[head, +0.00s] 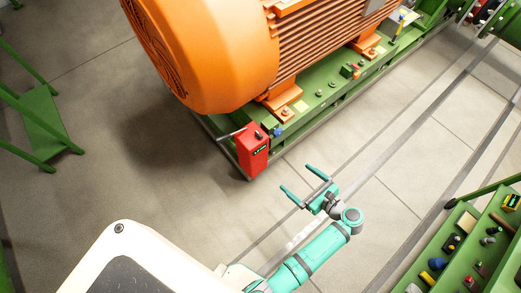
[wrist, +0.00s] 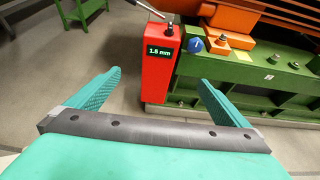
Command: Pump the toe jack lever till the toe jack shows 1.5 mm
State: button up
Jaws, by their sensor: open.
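The red toe jack (head: 252,155) stands upright on the floor at the near corner of the green motor base. In the wrist view the jack (wrist: 157,85) shows a small green-lit display (wrist: 160,52) that seems to read 1.5 mm; its last digit is small. The grey lever (head: 232,134) sticks out to the left from the jack's top. In the wrist view the lever (wrist: 150,9) slants up to the left and is cut off by the top edge. My gripper (head: 295,177) is open and empty, to the right of the jack, and touches neither jack nor lever.
A large orange motor (head: 215,50) sits on the green base (head: 315,100) behind the jack. A blue round knob (wrist: 196,45) is beside the jack. A green cart with several tools (head: 465,250) stands at lower right. Green steps (head: 45,135) are at left. Floor around my gripper is clear.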

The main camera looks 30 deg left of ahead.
jog(key=x, duration=1)
jog(key=shift+d, duration=0.15)
dwell(0.4)
jog(key=v, duration=1)
jog(key=s+f+n+t+h, duration=0.35)
jog(key=s+f+h, duration=0.4)
jog(key=s, duration=0.45)
jog(key=s+d+r+n+h, duration=0.2)
jog(key=s+d+n+h, duration=0.1)
jog(key=s+n, duration=0.25)
jog(key=s+d+r+n+t+h, duration=0.1)
jog(key=s+r+n+t, duration=0.2)
jog(key=r, duration=1)
jog(key=s+d+r+n+t+h, duration=0.1)
jog(key=s+r+n+t, duration=0.3)
jog(key=s+r+n, duration=0.3)
notch_tip(320, 180, up, 7)
jog(key=n, duration=0.3)
jog(key=shift+s+d+r, duration=0.2)
jog(key=shift+d, duration=0.2)
